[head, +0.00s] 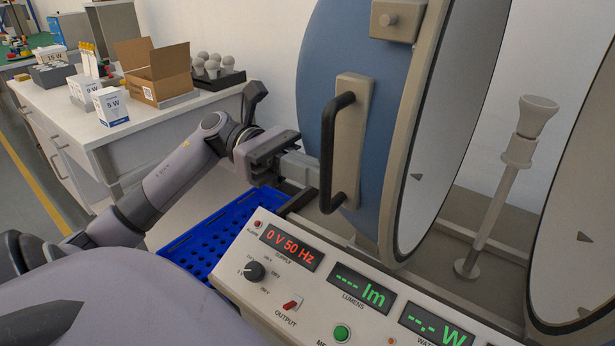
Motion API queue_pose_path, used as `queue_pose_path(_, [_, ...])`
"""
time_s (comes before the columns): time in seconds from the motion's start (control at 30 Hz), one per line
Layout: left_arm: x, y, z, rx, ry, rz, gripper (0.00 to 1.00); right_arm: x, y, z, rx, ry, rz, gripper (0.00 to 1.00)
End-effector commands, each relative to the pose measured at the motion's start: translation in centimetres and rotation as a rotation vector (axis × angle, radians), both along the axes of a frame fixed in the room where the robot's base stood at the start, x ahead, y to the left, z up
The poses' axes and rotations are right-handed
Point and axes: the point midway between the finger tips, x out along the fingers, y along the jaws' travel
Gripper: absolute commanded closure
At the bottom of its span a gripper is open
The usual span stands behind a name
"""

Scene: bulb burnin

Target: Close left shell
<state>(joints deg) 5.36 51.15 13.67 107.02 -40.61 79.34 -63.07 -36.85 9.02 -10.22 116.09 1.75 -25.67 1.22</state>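The left shell (372,80) is a large blue half-sphere with a beige rim, standing upright to the right of my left gripper. A black bar handle (328,150) on a beige plate (352,125) is fixed to its outer side. The right shell (585,200) shows at the right edge, with a gap between the two rims. My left gripper (303,170) is at the left side of the handle, fingers pointing at it. Its finger gap is hard to see, and I cannot tell whether it touches the handle. My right gripper is not in view.
A lamp post (495,200) with a socket stands between the shells. A control panel (345,285) with displays and knobs lies in front. A blue crate (215,238) is below my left arm. A white bench (125,135) at the left holds boxes and bulbs.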

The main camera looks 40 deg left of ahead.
Motion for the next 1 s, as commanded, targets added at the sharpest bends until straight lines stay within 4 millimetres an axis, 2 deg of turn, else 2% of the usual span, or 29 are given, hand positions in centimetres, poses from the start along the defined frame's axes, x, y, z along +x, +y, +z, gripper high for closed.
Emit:
queue_pose_path(0.37, [0.3,-3.5,-0.1,0.000,-0.004,-0.005,1.00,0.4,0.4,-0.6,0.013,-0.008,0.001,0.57])
queue_pose_path(0.7, [0.9,-8.5,0.1,-0.002,-0.003,-0.005,1.00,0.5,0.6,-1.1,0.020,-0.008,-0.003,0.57])
queue_pose_path(1.0, [1.2,-10.5,0.0,-0.002,0.000,-0.002,1.00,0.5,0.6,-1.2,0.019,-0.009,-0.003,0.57])
